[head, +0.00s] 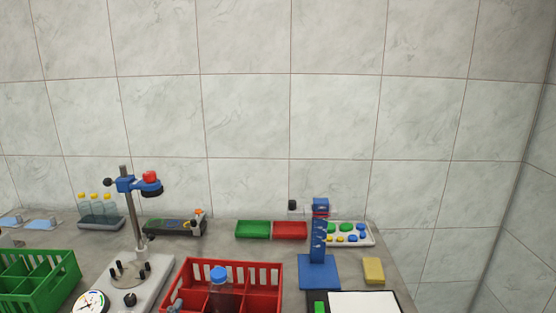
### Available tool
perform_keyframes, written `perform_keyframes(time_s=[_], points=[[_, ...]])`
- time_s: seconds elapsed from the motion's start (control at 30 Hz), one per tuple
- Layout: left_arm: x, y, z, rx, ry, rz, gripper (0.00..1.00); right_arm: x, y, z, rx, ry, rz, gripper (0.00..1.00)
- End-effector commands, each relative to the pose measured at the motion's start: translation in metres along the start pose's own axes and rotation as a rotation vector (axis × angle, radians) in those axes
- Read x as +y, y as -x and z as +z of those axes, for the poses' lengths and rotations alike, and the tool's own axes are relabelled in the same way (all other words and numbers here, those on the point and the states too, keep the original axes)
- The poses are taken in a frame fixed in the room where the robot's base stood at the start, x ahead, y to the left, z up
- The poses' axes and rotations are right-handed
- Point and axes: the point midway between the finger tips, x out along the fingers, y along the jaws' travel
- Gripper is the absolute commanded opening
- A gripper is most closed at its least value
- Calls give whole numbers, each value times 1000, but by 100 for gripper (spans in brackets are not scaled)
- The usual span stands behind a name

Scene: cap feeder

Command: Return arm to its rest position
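Neither of my grippers shows in the head view, and I cannot make out either arm. A bottle with a blue cap (219,274) and dark contents stands in the red crate (262,271) at the front middle. A blue cap feeder tower (319,238) on a square blue base stands to the right of the crate. A small grey object (176,306) at the crate's left front corner is cut off by the frame, and I cannot tell what it is.
A green divided crate (64,268) is at the left front. A stand with a blue clamp (140,215) rises beside it. Behind are a bottle rack (101,222), green (253,229) and red (290,230) trays, and a cap tray (362,241). A yellow block (373,270) lies at right.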

Motion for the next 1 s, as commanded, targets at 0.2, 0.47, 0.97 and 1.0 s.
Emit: perform_keyframes(time_s=[0.2,0.47,0.97,1.0], points=[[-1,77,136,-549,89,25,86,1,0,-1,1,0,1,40],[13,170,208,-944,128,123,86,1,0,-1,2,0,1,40],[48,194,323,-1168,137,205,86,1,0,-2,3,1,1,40],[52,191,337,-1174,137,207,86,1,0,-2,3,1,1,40]])
